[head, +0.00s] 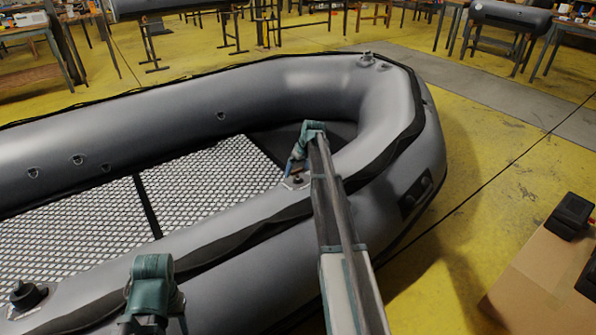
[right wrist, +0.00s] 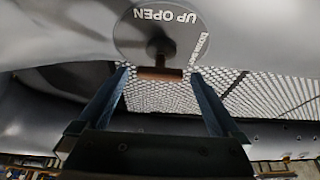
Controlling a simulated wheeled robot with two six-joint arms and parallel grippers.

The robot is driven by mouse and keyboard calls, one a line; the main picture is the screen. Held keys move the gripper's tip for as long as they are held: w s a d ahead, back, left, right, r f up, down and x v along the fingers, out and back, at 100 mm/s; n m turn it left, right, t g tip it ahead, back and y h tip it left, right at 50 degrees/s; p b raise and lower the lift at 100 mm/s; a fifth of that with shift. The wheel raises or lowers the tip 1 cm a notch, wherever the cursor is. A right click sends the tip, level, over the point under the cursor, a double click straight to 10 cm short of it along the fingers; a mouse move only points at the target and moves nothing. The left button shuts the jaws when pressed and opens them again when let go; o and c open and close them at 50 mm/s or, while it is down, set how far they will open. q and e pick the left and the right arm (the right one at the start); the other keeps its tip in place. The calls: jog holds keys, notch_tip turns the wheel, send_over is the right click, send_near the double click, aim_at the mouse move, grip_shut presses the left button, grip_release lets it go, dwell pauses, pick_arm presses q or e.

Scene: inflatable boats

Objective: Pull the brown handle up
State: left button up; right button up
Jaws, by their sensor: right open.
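The brown handle (right wrist: 160,74) is a short bar on a dark stem, standing out from a round grey plate (right wrist: 128,38) with white "UP OPEN" lettering. My right gripper (right wrist: 160,76) is open, with one blue finger on each side of the handle. I see gaps between the fingers and the bar. In the head view my right gripper (head: 292,167) points down at the valve on the boat's near tube, and largely covers the handle. My left wrist shows at the bottom of the head view; its jaws are mostly out of frame.
The grey inflatable boat (head: 200,92) fills the middle, with a meshed floor (head: 215,180). Another black valve (head: 27,294) sits on its near tube at left. A cardboard box (head: 535,280) with black items stands at right.

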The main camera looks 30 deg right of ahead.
aim_at(297, 171)
grip_shut()
dwell(0.3)
jog(key=shift+r, duration=0.1)
jog(key=r+p, duration=0.3)
jog(key=shift+w, duration=0.3)
jog(key=shift+f, duration=0.2)
grip_release()
jog(key=shift+r, duration=0.15)
jog(key=p+v, duration=1.2)
jog(key=v, duration=0.1)
jog(key=shift+r+p, duration=0.35)
jog(key=shift+p, duration=0.05)
